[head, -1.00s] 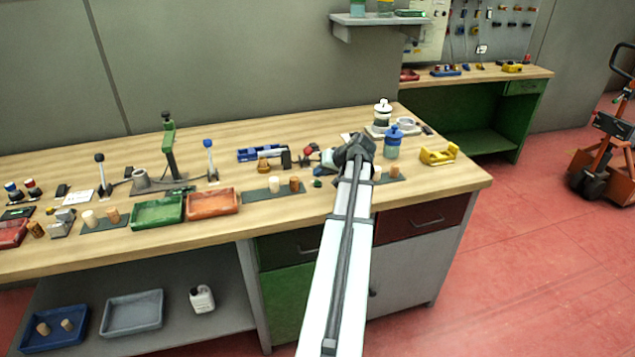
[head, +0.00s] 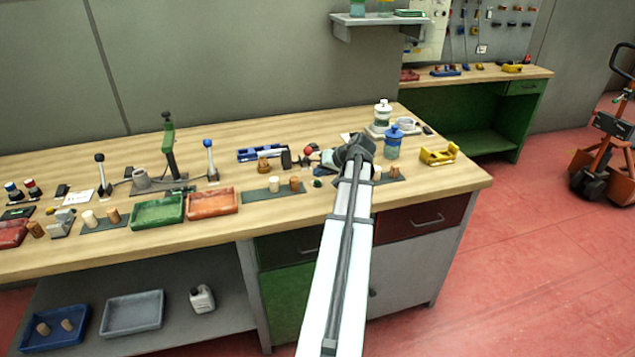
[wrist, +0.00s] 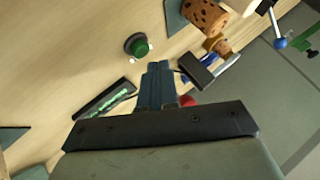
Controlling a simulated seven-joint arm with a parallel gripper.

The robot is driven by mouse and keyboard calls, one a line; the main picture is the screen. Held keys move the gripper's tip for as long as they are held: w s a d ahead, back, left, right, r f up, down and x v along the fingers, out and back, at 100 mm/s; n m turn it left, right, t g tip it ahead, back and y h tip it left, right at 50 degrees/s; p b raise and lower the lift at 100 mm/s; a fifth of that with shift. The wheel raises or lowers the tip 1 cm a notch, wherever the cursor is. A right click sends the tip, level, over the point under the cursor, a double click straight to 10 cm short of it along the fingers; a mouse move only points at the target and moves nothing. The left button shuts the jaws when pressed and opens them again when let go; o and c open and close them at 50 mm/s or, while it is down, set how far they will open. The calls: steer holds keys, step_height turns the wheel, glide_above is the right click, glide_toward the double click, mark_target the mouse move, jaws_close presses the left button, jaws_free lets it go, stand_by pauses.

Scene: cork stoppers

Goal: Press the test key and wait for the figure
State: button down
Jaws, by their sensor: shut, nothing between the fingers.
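A round green key (head: 317,182) in a dark base stands on the bench top. In the wrist view the green key (wrist: 137,45) lies beyond my fingertips and a little to their left, apart from them. A small dark display (wrist: 103,98) with green characters lies left of the fingers; the characters are too blurred to read. In the head view I cannot make out the display near my arm. My gripper (wrist: 158,68) is shut and empty, above the bench; in the head view its end (head: 325,158) is just behind the key.
Cork stoppers (wrist: 205,15) stand near the key. A blue device (head: 262,153) and a red knob (head: 308,150) are close to my gripper. Green (head: 157,222) and orange (head: 211,213) trays are left. A blue-lidded jar (head: 392,150) and yellow holder (head: 438,163) stand right.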

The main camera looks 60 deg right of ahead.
mark_target(320, 182)
steer(key=shift+f, duration=0.2)
steer(key=shift+f, duration=0.25)
steer(key=shift+f, duration=0.4)
stand_by(0.8)
steer(key=shift+r, duration=0.1)
stand_by(0.3)
steer(key=shift+r, duration=0.75)
steer(key=shift+r, duration=2.5)
